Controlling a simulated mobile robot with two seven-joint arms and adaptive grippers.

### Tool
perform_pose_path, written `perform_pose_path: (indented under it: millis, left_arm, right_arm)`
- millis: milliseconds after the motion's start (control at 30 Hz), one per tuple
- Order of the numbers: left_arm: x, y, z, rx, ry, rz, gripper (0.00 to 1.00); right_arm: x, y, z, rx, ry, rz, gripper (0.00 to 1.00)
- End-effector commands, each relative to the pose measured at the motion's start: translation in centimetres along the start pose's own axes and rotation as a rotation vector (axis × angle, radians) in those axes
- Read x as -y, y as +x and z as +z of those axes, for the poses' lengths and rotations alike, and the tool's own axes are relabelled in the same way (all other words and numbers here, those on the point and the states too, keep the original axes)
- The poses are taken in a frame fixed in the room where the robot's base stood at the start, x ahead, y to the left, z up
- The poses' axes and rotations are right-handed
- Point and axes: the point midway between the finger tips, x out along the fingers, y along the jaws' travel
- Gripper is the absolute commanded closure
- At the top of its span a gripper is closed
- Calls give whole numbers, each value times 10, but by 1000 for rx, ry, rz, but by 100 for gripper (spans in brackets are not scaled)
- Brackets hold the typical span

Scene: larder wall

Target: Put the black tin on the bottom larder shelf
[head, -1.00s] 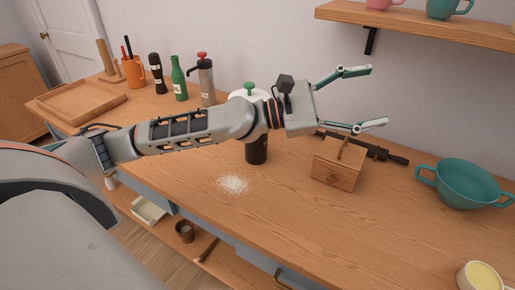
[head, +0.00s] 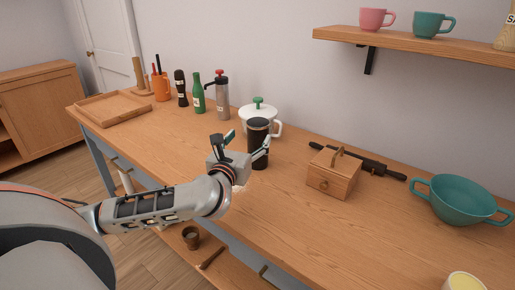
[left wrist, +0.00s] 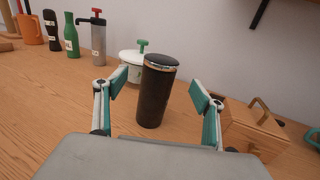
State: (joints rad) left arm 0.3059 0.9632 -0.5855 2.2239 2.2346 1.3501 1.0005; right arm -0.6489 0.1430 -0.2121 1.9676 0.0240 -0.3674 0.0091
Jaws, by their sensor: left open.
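The black tin (head: 258,145), a tall dark cylinder with a light ring under its lid, stands upright on the wooden counter. It also shows in the left wrist view (left wrist: 154,95), ahead of and between the open fingers. My left gripper (head: 248,139) is open and empty, with its fingertips close to the tin. I cannot tell whether a finger touches it. The bottom larder shelf (head: 222,268) shows in part below the counter, with a brown pot (head: 191,238) on it. My right gripper is not in view.
A white pot with a green knob (head: 250,115) stands just behind the tin. A wooden box (head: 333,174) and a dark rolling pin (head: 372,166) lie to the right, near a teal pan (head: 461,198). Bottles (head: 198,97) stand at the back left.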

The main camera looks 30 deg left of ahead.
Motion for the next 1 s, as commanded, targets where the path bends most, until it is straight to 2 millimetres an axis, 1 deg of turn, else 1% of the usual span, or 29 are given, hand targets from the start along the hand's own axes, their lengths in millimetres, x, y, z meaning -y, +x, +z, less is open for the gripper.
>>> perform_pose_path:
  millis: [100,267,533,667,867,900,967,1000]
  left_arm:
    - [0,13,1,2,-2,2,31]
    - [0,29,0,1,-1,1,31]
    - [2,65,-2,3,-2,0,31]
    - [2,73,-3,1,-2,-1,31]
    - [2,74,-3,1,-2,-1,31]
    - [2,74,-3,1,-2,-1,36]
    - [2,74,-3,1,-2,-1,51]
    - [2,74,-3,1,-2,-1,62]
  right_arm:
    - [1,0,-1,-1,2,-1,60]
    - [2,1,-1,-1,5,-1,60]
    - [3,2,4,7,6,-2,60]
    - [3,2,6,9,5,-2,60]
    - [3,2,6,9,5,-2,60]
    - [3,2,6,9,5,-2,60]
    - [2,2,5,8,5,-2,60]
    - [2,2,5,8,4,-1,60]
